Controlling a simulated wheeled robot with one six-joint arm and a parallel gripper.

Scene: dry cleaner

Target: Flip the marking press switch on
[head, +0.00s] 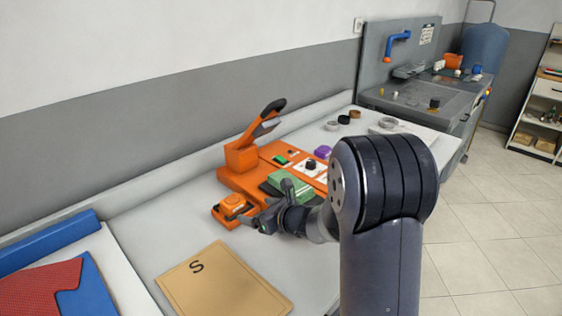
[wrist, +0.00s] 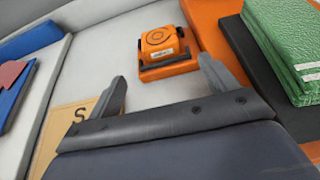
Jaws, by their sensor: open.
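The orange marking press (head: 233,183) stands on the counter with its black-handled lever (head: 270,112) raised. A small green switch (head: 281,160) and a black knob (head: 310,165) show on its panel; the switch's position is too small to tell. A folded green cloth (head: 290,184) lies on the press's dark pad, and shows at the right of the wrist view (wrist: 285,45). My gripper (head: 266,208) is open and empty at the press's near side. In the wrist view its fingers (wrist: 162,78) point toward a small orange block-shaped device (wrist: 162,48), apart from it.
The orange device (head: 232,207) sits in front of the press. A tan board marked S (head: 225,285) lies nearer on the counter. Red and blue cloths (head: 40,290) are at the left. A purple item (head: 322,152) and several rolls (head: 343,119) lie beyond the press.

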